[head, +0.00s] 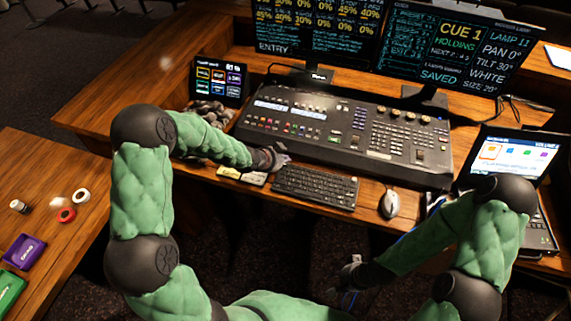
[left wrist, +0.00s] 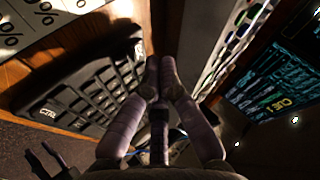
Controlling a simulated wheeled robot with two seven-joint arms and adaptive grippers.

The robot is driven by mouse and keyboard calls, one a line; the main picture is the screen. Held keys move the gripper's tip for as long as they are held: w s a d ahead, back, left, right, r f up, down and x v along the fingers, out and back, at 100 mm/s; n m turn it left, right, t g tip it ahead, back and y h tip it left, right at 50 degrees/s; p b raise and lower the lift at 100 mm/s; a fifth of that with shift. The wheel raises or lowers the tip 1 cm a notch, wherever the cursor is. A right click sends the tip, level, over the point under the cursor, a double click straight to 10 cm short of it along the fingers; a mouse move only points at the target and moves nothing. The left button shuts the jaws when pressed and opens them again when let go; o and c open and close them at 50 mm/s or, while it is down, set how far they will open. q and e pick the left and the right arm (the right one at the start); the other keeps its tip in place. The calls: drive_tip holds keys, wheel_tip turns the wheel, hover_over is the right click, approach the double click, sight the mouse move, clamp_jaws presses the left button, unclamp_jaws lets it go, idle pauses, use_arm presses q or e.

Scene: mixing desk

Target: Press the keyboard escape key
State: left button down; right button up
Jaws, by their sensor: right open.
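The black keyboard (head: 315,187) lies on the wooden desk in front of the mixing console. My left gripper (head: 276,156) is at the keyboard's far left corner in the head view. In the left wrist view the fingers of my left gripper (left wrist: 159,72) are together with nothing between them. The keyboard (left wrist: 92,88) fills the left of that view, beside the fingertips; a CTRL key can be read, but the escape key's label cannot. I cannot tell whether the fingertips touch a key. My right gripper (head: 349,277) is open and low, in front of the desk, away from the keyboard.
The console (head: 345,135) stands just behind the keyboard. A white mouse (head: 390,204) is to its right, and a laptop (head: 515,160) is further right. A small tablet screen (head: 218,82) stands at the back left. A side table (head: 40,180) at left holds tape rolls.

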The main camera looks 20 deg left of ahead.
use_arm(q)
drive_tip(key=shift+f, duration=0.15)
drive_tip(key=shift+f+b, duration=0.25)
drive_tip(key=shift+b, duration=0.15)
drive_tip(key=shift+f+b, duration=0.3)
drive_tip(key=shift+b, duration=0.05)
idle(0.6)
drive_tip(key=shift+r, duration=0.15)
drive_tip(key=shift+r+p, duration=0.6)
drive_tip(key=shift+r, duration=0.1)
wheel_tip(320, 180, up, 5)
drive_tip(key=p, duration=0.4)
idle(0.3)
